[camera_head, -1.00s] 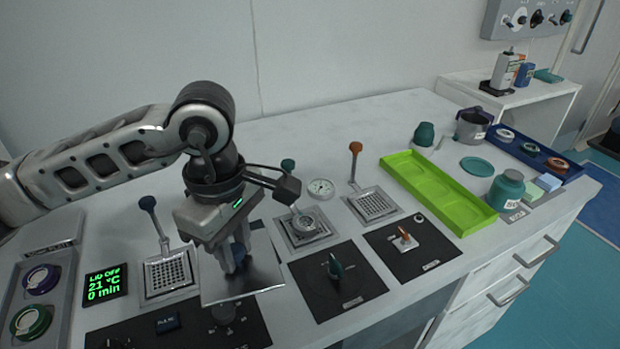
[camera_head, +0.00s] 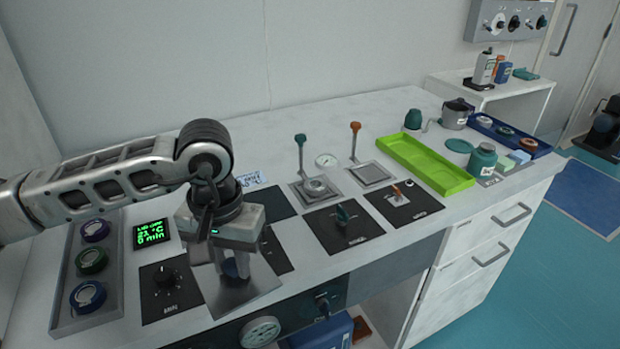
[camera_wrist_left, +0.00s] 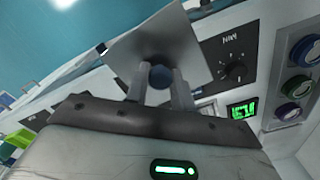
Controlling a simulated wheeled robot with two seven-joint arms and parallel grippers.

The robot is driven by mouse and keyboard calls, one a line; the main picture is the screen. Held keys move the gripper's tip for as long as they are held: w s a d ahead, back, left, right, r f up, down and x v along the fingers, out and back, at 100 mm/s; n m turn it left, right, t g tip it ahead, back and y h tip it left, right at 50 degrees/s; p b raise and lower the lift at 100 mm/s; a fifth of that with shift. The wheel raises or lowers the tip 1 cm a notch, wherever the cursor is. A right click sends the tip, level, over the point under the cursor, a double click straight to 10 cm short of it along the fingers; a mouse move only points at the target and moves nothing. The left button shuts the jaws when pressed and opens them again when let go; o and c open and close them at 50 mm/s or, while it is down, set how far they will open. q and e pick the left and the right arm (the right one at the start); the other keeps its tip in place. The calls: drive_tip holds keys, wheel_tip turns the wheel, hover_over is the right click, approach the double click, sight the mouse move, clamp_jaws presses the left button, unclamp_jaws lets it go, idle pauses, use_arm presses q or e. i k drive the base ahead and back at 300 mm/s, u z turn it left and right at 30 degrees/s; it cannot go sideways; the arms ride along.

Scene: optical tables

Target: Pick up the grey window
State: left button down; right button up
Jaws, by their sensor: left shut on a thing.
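The grey window is a flat, square grey plate (camera_head: 246,297) with a blue round knob (camera_head: 234,268). My left gripper (camera_head: 232,262) is shut on the knob and holds the plate, tilted, near the bench's front edge. In the left wrist view the plate (camera_wrist_left: 178,38) spreads beyond my fingertips (camera_wrist_left: 160,82), with the blue knob between them. The plate hides part of the bench front below it. My right gripper is not in view.
Left on the bench are a tray of ringed jars (camera_head: 92,262), a green-lit display (camera_head: 152,233) and a black dial panel (camera_head: 168,288). Right are two levers, black switch panels (camera_head: 343,224) and a lime tray (camera_head: 425,166). A gauge (camera_head: 260,331) sits below the front edge.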

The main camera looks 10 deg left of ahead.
sight(314, 187)
drive_tip(key=k, duration=0.45)
drive_tip(key=z, duration=1.75)
drive_tip(key=i, duration=1)
drive_tip(key=u, duration=1.6)
drive_tip(key=i, duration=1)
drive_tip(key=u, duration=0.05)
